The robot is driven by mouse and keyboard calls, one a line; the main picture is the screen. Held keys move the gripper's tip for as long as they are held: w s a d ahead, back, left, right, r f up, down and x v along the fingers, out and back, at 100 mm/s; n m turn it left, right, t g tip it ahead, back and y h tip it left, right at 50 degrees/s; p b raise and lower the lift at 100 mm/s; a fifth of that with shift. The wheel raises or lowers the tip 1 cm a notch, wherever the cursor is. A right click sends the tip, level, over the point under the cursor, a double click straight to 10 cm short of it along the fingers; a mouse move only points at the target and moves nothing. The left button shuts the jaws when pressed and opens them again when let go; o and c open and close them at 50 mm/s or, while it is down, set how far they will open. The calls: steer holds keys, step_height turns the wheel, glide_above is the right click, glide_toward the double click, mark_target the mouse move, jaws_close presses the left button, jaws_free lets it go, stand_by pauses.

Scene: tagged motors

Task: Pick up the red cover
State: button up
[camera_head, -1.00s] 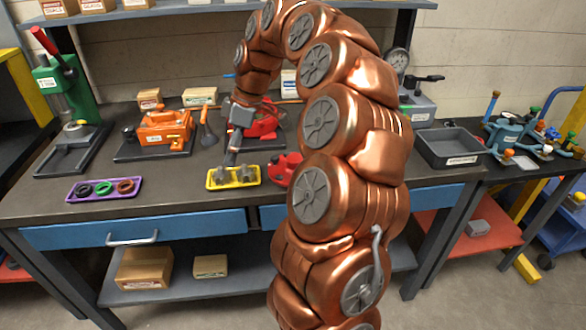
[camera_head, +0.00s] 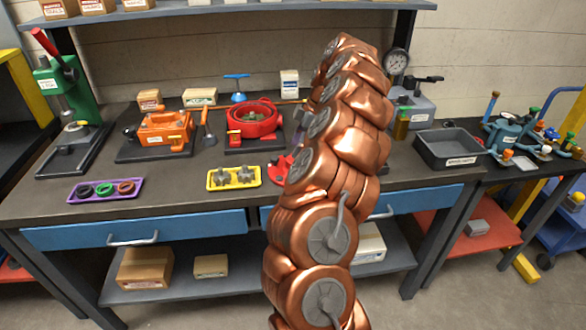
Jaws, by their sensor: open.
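The red cover (camera_head: 278,166) lies on the dark workbench, right of the yellow tray, and my arm hides its right part. The red motor housing (camera_head: 270,124) stands open at the top on a black base plate, with grey parts inside. My gripper (camera_head: 298,143) shows only as a small grey piece at the left edge of my copper arm, close above the red cover in the picture. It is open; most of it is hidden behind the arm. I cannot tell whether it touches the cover.
The yellow tray (camera_head: 210,186) holds grey gears. A purple tray (camera_head: 75,198) with rings lies at left. An orange housing (camera_head: 165,128), a green press (camera_head: 70,90) and a blue-handled tool (camera_head: 237,84) stand behind. A dark bin (camera_head: 430,160) is at right.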

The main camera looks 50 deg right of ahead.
mark_target(293, 159)
steer(key=shift+s+d+p+x, duration=0.2)
steer(key=shift+p+x, duration=0.4)
steer(key=shift+x, duration=0.8)
steer(key=shift+s+d+p+x, duration=0.15)
steer(key=shift+p+x, duration=0.45)
steer(key=shift+x, duration=0.8)
steer(key=shift+f, duration=0.1)
jaws_close()
